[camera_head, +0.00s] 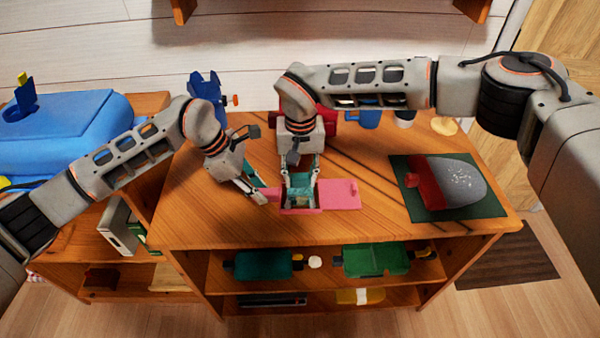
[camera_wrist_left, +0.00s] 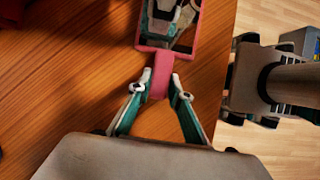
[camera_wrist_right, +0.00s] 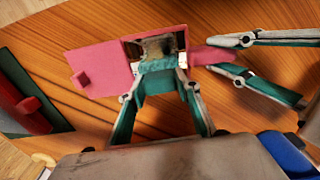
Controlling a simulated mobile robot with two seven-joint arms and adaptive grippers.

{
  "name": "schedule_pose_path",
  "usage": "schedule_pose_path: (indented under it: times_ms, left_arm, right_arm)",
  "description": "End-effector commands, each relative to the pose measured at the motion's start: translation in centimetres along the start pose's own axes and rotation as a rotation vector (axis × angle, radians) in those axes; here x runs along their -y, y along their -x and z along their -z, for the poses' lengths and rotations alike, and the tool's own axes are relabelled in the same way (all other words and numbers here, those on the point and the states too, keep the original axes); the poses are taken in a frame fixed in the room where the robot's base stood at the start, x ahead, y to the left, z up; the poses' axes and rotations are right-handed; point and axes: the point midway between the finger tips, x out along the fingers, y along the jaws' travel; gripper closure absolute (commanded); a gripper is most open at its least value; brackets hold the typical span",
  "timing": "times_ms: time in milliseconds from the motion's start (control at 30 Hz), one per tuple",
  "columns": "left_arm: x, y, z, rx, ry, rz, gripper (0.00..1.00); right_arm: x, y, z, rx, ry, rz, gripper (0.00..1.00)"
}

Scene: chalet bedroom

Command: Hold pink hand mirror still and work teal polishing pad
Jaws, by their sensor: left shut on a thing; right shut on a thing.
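The pink hand mirror (camera_wrist_left: 190,48) lies on the wooden cabinet top, its glass framed in pink. My left gripper (camera_wrist_left: 160,82) is shut on its pink handle (camera_wrist_left: 160,68), reaching in from the left in the head view (camera_head: 264,194). The teal polishing pad (camera_wrist_right: 158,65) is between the fingertips of my right gripper (camera_wrist_right: 160,76), which is shut on it from above. The pad is over the mirror glass; contact is hard to tell. A flat pink panel (camera_head: 338,194) with a small knob adjoins the mirror on the right; whether it is joined is unclear.
A dark green mat (camera_head: 415,207) with a red and grey speckled item (camera_head: 458,184) lies at the right of the cabinet top (camera_head: 215,225). Blue and red objects stand along the back, partly behind my right arm. The front strip of the top is clear.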

Motion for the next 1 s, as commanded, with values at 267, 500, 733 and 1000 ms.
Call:
schedule_pose_path:
  times_ms: [267, 500, 733, 1000]
  left_arm:
    - [0.0, -0.1, 0.1, -0.002, 0.001, 0.001, 1.0]
    - [0.0, -0.1, 0.1, -0.002, 0.0, 0.001, 1.0]
    - [0.0, -0.1, 0.1, -0.002, 0.001, 0.001, 1.0]
    - [0.0, -0.1, 0.1, -0.002, 0.0, 0.001, 1.0]
  right_arm:
    - [0.1, 0.0, -2.6, 0.003, 0.004, 0.0, 0.85]
    - [0.2, 0.1, -4.8, 0.002, 0.003, -0.001, 0.85]
    - [0.2, 2.3, -5.3, -0.004, 0.001, 0.001, 0.85]
    - [0.2, 4.7, -5.3, -0.001, 0.002, 0.0, 0.85]
